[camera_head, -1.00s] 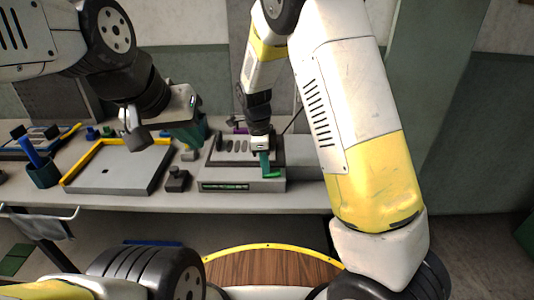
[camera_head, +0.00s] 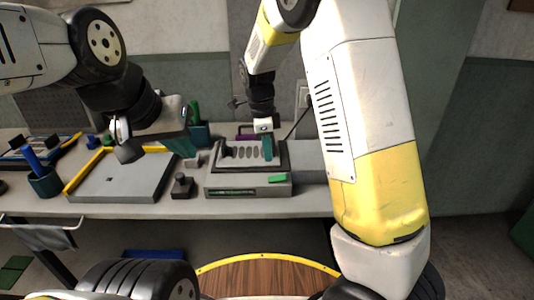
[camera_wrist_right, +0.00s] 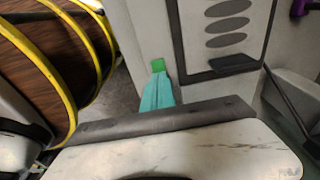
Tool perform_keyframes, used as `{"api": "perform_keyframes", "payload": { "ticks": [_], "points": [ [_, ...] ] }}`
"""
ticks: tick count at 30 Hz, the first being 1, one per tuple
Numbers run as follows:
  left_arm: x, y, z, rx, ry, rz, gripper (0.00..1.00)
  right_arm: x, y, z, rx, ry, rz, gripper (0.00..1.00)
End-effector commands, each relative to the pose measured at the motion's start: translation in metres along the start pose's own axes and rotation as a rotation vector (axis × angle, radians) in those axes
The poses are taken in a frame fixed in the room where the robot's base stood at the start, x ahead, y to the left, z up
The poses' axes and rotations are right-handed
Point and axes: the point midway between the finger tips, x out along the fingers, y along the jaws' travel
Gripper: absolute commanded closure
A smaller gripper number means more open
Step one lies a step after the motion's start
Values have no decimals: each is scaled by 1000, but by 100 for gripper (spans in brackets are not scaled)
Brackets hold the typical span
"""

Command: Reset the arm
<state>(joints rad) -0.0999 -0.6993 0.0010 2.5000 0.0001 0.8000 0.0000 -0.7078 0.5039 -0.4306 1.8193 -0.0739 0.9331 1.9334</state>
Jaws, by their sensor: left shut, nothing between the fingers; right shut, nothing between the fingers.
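My right gripper (camera_head: 267,148) has its teal fingers together with nothing between them. The green pad (camera_head: 278,179) on the machine's front top edge is clear of the fingers.
The grey tray (camera_head: 122,188) with yellow edging lies left of the machine. A small dark knobbed block (camera_head: 182,187) stands between them. A dark green cup (camera_head: 45,183) with blue tools is at the left, and a green holder (camera_head: 199,132) stands behind. The bench (camera_head: 310,200) is bare right of the machine.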

Motion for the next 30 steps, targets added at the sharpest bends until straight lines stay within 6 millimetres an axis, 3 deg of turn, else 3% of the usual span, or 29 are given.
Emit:
{"api": "perform_keyframes", "payload": {
  "ticks": [9,17,23,30],
  "points": [
    [0,0,0,-1,1,0,100,-52,-1,7,-2,-3,-4,100],
    [0,0,0,-1,1,0,100,-74,3,1,-38,-26,-7,100],
    [0,0,0,-1,1,0,100,-104,35,-42,-305,-153,-82,100],
    [0,0,0,-1,1,0,100,-140,101,-95,-771,-212,-316,100]
  ]
}}
